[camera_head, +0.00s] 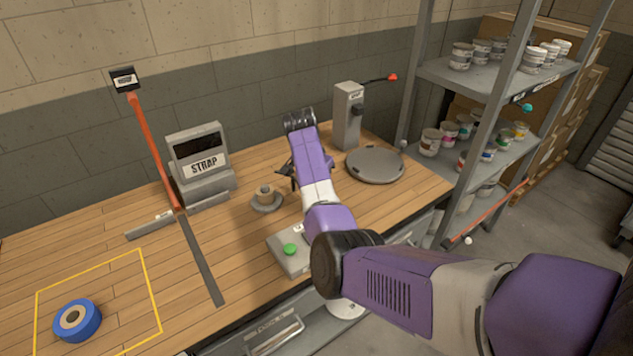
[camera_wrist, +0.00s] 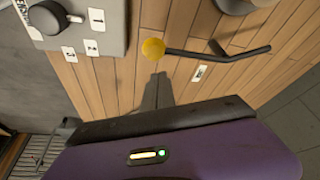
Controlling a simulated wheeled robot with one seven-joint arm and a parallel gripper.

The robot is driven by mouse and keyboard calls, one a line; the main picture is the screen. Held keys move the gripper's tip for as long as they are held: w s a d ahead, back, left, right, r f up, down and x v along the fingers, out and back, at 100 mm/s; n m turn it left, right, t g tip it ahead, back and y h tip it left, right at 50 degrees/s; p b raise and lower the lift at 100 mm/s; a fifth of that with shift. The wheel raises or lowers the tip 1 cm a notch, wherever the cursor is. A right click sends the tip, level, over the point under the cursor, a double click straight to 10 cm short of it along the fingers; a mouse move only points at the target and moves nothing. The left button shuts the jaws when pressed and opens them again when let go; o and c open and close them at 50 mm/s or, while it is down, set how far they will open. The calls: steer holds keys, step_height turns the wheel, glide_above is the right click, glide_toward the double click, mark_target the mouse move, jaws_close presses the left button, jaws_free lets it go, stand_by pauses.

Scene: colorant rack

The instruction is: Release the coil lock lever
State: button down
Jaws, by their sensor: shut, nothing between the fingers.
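In the wrist view, a dark bent lever with a yellow ball knob (camera_wrist: 153,48) lies over the wooden bench top. No label names it, so I cannot tell surely that it is the coil lock lever; I cannot make it out in the head view. My gripper (camera_wrist: 157,88) is shut and empty, its dark fingertips showing just below the yellow knob in the picture. Whether they touch it I cannot tell. In the head view my gripper (camera_head: 285,172) is small and partly hidden by my purple arm, above the bench near a small spindle on a round base (camera_head: 266,203).
A STRAP machine (camera_head: 203,165) and an orange arm (camera_head: 155,150) stand left. A blue roll (camera_head: 77,320) lies inside a yellow outline. A grey post (camera_head: 347,120) with a red-tipped lever and a round plate (camera_head: 375,165) stand behind right. A pot-filled rack (camera_head: 475,82) is farther right.

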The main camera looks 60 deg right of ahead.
steer(key=shift+s+d+r, duration=0.1)
steer(key=shift+d+r, duration=0.1)
steer(key=shift+d, duration=0.35)
steer(key=shift+s+d+r, duration=0.1)
steer(key=shift+d+r, duration=0.1)
steer(key=shift+d, duration=0.3)
steer(key=b+v, duration=0.1)
steer(key=v, duration=0.8)
steer(key=shift+w+a+r+b, duration=0.2)
steer(key=shift+r+b, duration=0.05)
steer(key=shift+b, duration=0.05)
